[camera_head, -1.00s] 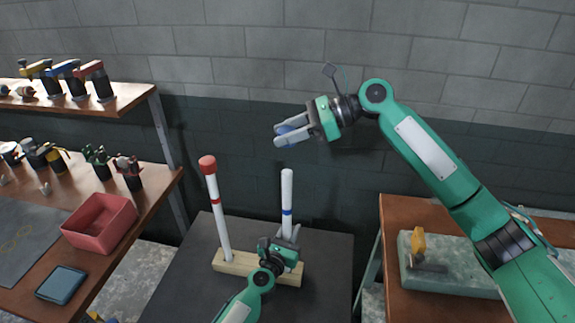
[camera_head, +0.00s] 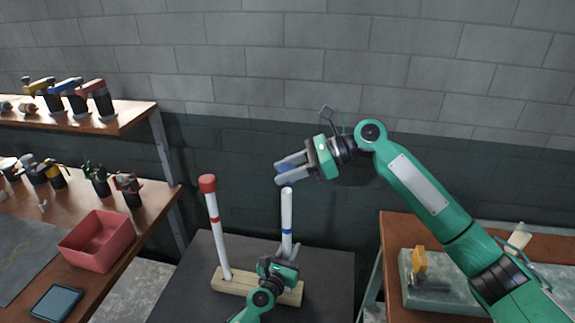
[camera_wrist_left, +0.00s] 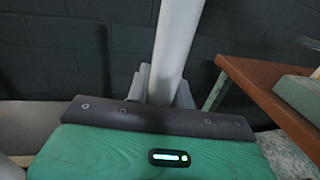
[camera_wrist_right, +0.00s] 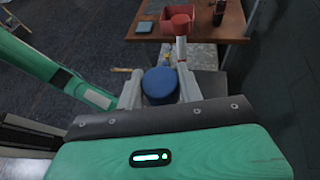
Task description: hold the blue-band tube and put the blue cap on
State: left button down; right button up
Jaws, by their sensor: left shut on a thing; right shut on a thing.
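The blue-band tube (camera_head: 287,211) stands upright in the wooden block (camera_head: 233,283) on the dark table; its top end is open. My left gripper (camera_head: 290,252) is shut on its lower part, below the blue band; the tube also shows in the left wrist view (camera_wrist_left: 176,45). My right gripper (camera_head: 279,173) is shut on the blue cap (camera_wrist_right: 160,86) and holds it just above the tube's top, apart from it as far as the head view shows. The cap is partly hidden by the fingers in the head view (camera_head: 283,168).
A red-capped tube (camera_head: 213,220) with a red band stands tilted slightly in the same block, to the left. A red bin (camera_head: 98,241) and a shelf of tools are at the left.

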aim_at(288, 191)
jog(key=shift+f, duration=2.45)
jog(key=o, duration=1.1)
jog(key=v, duration=1.2)
jog(key=shift+f, duration=0.1)
